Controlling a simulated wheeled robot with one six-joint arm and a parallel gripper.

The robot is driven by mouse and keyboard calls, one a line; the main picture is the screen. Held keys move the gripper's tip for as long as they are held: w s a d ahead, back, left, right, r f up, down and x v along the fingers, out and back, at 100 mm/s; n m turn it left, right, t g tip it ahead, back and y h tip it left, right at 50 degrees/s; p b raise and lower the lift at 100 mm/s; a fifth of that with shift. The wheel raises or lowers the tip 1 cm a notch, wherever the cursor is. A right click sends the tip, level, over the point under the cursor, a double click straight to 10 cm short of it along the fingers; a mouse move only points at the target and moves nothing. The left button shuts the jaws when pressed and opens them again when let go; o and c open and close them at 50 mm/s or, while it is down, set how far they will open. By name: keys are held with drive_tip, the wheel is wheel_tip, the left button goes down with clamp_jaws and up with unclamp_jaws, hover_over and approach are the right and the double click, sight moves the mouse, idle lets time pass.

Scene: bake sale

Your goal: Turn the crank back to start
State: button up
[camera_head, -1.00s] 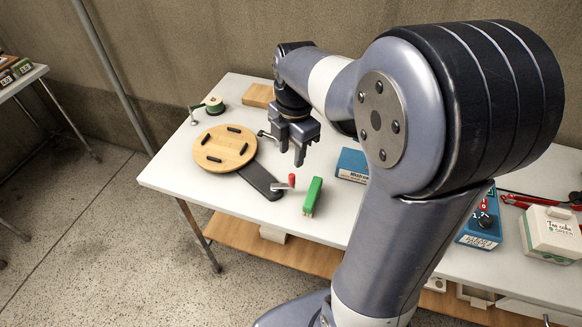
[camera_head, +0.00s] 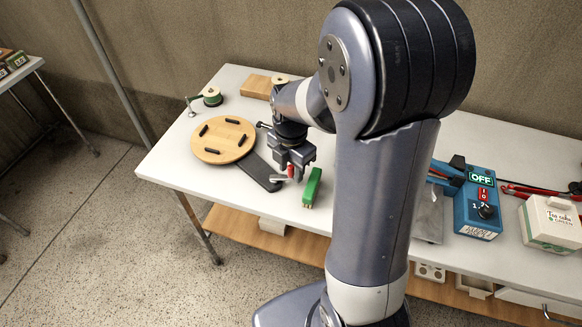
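The crank has a red grip (camera_head: 291,171) on a short metal lever, at the end of a black arm (camera_head: 256,172) that runs out from under a round wooden disc (camera_head: 217,141) with several black pegs. My gripper (camera_head: 291,168) points down at the red grip. Its two fingers are apart, one on each side of the grip in the picture. I see no clear contact, and part of the grip's upper end is hidden between the fingers.
A green block (camera_head: 313,187) stands close to the right of my gripper. A green spool (camera_head: 212,97) and a wooden board (camera_head: 258,87) lie at the back. A blue switch box (camera_head: 478,205) and a white box (camera_head: 551,223) stand right. The table's front left is clear.

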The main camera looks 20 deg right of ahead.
drive_tip(key=shift+c, duration=0.2)
clamp_jaws()
drive_tip(key=shift+s, duration=0.1)
idle(0.4)
